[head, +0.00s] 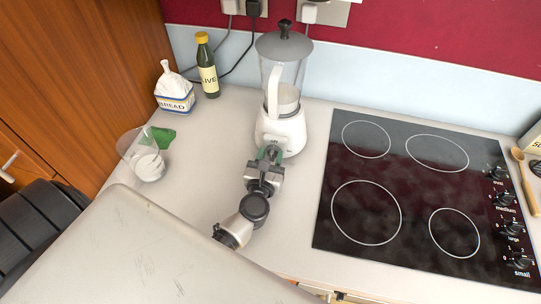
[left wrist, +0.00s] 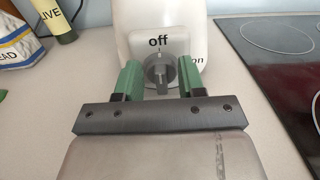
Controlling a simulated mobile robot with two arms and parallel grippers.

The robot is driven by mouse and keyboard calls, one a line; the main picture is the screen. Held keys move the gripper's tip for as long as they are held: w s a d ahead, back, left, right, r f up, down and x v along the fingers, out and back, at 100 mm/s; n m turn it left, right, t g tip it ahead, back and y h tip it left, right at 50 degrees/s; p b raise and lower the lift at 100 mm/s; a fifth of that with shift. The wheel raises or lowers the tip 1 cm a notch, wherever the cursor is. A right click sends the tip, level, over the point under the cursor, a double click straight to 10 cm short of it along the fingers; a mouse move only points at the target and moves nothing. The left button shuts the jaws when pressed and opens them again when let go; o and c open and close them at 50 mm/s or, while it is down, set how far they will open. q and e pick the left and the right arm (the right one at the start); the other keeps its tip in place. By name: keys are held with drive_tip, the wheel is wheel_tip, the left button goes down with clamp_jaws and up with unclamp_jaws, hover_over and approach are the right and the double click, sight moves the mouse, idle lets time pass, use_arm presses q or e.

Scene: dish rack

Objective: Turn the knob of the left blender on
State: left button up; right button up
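The knob's ridge looks upright, in line with "off". My left gripper (head: 269,155) is in front of the base. In the left wrist view its green-padded fingers (left wrist: 160,84) are apart, one on each side of the knob, with gaps visible. My right gripper is not in view.
A black hob (head: 408,205) with knobs lies to the right. An olive bottle (head: 208,72), a bread bag (head: 175,92), a clear jug (head: 143,158) and a green item (head: 163,137) stand to the left. The counter (head: 200,195) left of my gripper is clear.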

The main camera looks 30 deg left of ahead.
use_arm(q)
drive_tip(key=c, duration=0.4)
clamp_jaws()
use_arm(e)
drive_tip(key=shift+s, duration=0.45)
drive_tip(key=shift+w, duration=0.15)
use_arm(q)
drive_tip(key=shift+m, duration=0.4)
drive_tip(key=m+p, duration=0.1)
drive_tip(key=m, duration=0.2)
drive_tip(key=d+m, duration=0.1)
drive_tip(key=m, duration=0.2)
drive_tip(key=shift+w+m+p, duration=0.1)
drive_tip(key=shift+m+p, duration=0.2)
drive_tip(key=shift+p, duration=0.1)
drive_tip(key=m, duration=0.3)
drive_tip(key=m+p, duration=0.1)
drive_tip(key=shift+d+f+m, duration=0.15)
drive_tip(key=shift+f+m, duration=0.15)
drive_tip(key=shift+d+f+m+p, duration=0.1)
drive_tip(key=shift+f+m+p, duration=0.05)
drive_tip(key=shift+m, duration=0.8)
drive_tip(key=shift+f+m+p, duration=0.15)
drive_tip(key=shift+m, duration=0.8)
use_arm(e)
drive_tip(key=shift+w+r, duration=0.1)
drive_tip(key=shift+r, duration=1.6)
